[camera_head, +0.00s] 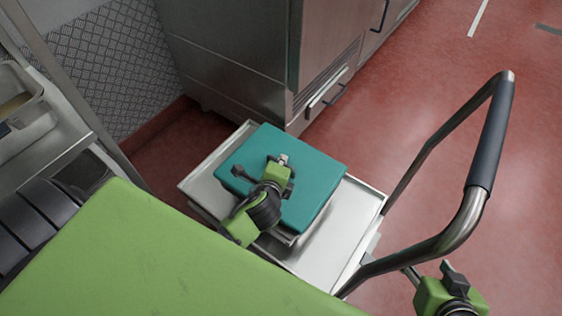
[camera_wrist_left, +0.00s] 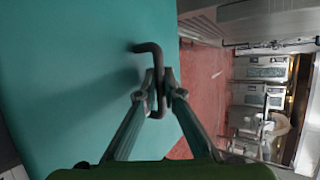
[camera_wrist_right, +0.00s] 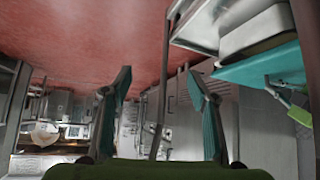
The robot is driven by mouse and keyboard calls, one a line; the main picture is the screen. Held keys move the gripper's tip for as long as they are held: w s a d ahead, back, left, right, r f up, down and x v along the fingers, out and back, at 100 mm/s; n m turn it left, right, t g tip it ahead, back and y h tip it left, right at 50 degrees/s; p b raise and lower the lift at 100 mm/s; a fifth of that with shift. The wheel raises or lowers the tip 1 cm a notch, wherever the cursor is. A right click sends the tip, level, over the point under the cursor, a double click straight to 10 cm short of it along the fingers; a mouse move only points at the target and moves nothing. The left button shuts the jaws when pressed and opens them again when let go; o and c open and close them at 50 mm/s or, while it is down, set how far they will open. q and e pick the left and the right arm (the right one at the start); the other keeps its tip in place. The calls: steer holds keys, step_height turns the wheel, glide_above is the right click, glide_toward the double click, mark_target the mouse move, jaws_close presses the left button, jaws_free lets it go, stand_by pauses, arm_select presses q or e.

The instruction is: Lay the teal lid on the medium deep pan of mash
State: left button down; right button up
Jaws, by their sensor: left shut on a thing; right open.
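The teal lid (camera_head: 315,170) is a flat slab over a pan on the steel cart. My left gripper (camera_head: 282,163) is shut on the lid's dark bent handle (camera_wrist_left: 148,48), and the lid's teal face (camera_wrist_left: 60,70) fills the left of the left wrist view. Below the lid's near edge a little of the metal pan (camera_head: 287,239) shows; its contents are hidden. In the right wrist view, which looks upside down, the lid (camera_wrist_right: 260,66) lies close against the pan (camera_wrist_right: 257,30); I cannot tell whether they touch all round. My right gripper (camera_wrist_right: 160,80) is open and empty.
The cart's bare top (camera_head: 340,225) is free right of the lid. Its bent push handle (camera_head: 465,215) rises at the right, near my right gripper (camera_head: 448,275). A steel cabinet (camera_head: 235,50) stands behind. A shelf with pans (camera_head: 25,120) is at the left. Red floor lies right.

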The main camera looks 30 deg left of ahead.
arm_select(q)
steer(key=shift+r, duration=0.1)
arm_select(e)
steer(key=shift+s, duration=0.15)
arm_select(q)
steer(key=shift+p, duration=0.45)
arm_select(e)
steer(key=shift+s+d+f+g+h, duration=0.1)
steer(key=shift+s+d+f+g, duration=0.15)
steer(key=shift+s+f+g, duration=0.25)
steer(key=shift+s+d+f+g+h, duration=0.15)
steer(key=shift+s+d+f, duration=0.1)
steer(key=shift+s, duration=0.5)
steer(key=shift+s+d+f+g+h, duration=0.1)
steer(key=shift+s+d+f+g, duration=0.15)
steer(key=shift+s+f+g, duration=0.25)
steer(key=shift+s+r, duration=0.1)
steer(key=shift+s, duration=0.05)
